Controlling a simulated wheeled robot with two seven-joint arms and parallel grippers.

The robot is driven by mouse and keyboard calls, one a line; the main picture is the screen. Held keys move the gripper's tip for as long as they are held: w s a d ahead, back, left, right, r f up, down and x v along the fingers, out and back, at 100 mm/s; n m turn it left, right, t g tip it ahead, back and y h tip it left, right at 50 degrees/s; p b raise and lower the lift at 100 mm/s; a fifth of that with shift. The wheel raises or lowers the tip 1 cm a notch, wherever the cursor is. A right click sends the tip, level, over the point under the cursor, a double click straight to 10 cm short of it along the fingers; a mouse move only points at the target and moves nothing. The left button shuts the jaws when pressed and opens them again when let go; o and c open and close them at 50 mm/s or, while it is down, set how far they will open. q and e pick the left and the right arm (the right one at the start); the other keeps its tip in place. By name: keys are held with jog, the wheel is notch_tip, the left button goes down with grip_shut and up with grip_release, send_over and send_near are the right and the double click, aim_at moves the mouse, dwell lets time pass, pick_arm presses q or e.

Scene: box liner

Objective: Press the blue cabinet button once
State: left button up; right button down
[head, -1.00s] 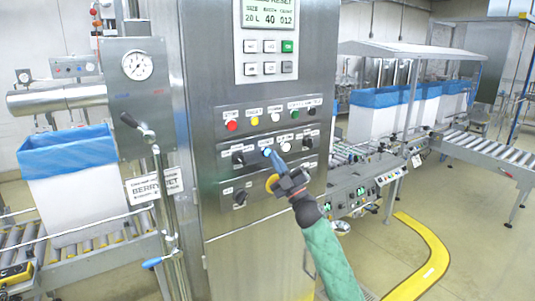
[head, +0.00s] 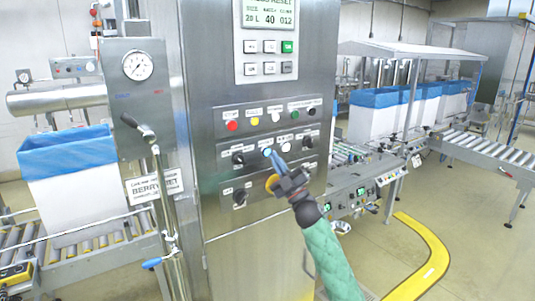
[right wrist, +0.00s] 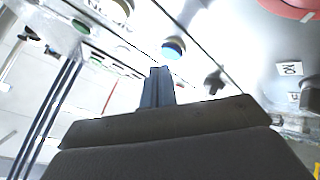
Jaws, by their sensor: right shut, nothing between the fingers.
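The blue cabinet button (head: 267,152) is a small round button on the lower control panel of the steel cabinet. It also shows in the right wrist view (right wrist: 173,48), just beyond the fingertips and a little to the right. My right gripper (head: 277,158) is shut and empty, with its tips pointing at the panel just right of and below the button. In the right wrist view its closed fingers (right wrist: 157,86) appear apart from the button. My left gripper is not in view.
A red button (head: 232,126) sits in the row above, under the display (head: 270,12). A pipe stand with a lever (head: 150,150) is at the left. A roller conveyor (head: 490,155) runs behind at the right.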

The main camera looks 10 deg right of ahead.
dwell(0.7)
jog(key=shift+w+a, duration=0.15)
jog(key=shift+w, duration=0.25)
jog(key=shift+w+a, duration=0.15)
jog(key=shift+w, duration=0.15)
dwell(0.9)
jog(key=shift+s, duration=0.1)
jog(key=shift+s+d, duration=0.3)
jog(key=shift+s, duration=0.35)
jog(key=shift+s+d, duration=0.3)
jog(key=shift+s, duration=0.5)
jog(key=shift+s+d, duration=0.25)
jog(key=shift+s, duration=0.5)
jog(key=shift+s+d, duration=0.3)
jog(key=shift+s, duration=0.5)
